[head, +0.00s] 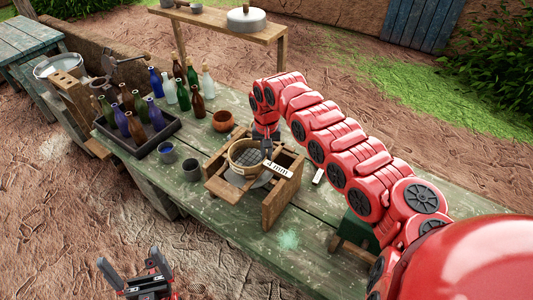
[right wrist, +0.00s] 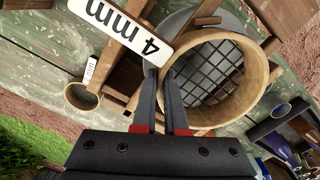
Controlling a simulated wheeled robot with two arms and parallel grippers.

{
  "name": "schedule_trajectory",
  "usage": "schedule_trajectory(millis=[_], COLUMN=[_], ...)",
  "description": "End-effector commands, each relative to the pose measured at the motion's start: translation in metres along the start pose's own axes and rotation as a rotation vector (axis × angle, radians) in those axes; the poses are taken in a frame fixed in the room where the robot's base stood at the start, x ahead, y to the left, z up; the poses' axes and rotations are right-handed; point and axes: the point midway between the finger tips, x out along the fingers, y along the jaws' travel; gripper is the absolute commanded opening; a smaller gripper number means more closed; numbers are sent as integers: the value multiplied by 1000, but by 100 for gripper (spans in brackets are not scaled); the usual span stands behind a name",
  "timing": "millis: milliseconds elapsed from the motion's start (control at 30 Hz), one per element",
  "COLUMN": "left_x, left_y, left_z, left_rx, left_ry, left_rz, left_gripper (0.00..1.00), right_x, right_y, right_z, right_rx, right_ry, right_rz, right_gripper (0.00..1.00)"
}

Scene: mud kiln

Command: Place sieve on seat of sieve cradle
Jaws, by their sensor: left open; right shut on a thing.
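The sieve (head: 246,156) is a round wooden ring with a dark mesh and a white "4 mm" tag (head: 279,168). It is over the wooden sieve cradle (head: 278,203), between its side boards; I cannot tell whether it touches the seat. My right gripper (head: 265,150) is shut on the sieve's rim. In the right wrist view, the fingers (right wrist: 166,75) pinch the rim of the sieve (right wrist: 262,62) beside the tag. A grey round surface shows below the sieve. My left gripper (head: 130,262) is open and empty, low in the head view, away from the table.
The green worktable (head: 205,215) holds the cradle. A bench (head: 222,24) with a lidded pot stands behind. My right arm hides part of the table.

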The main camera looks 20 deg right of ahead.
Motion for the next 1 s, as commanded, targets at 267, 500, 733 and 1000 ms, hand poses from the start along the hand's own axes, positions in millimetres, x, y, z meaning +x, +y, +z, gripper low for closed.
schedule_trajectory(millis=[267, 500, 733, 1000], left_x=[-2, -1, -1, 3], left_y=[0, 0, 0, 0], left_z=[0, 0, 0, 0], left_rx=[0, 0, 0, 0], left_ry=[0, 0, 0, 0], left_rz=[0, 0, 0, 0], left_gripper=[100, 100, 100, 100], right_x=[2, 2, 2, -5], right_y=[0, 2, 3, 4], right_z=[0, -1, -1, -2], right_rx=[0, 3, 4, 6], right_ry=[1, 1, 2, 4], right_rz=[0, 3, 4, 6], right_gripper=[26, 40, 40, 40])
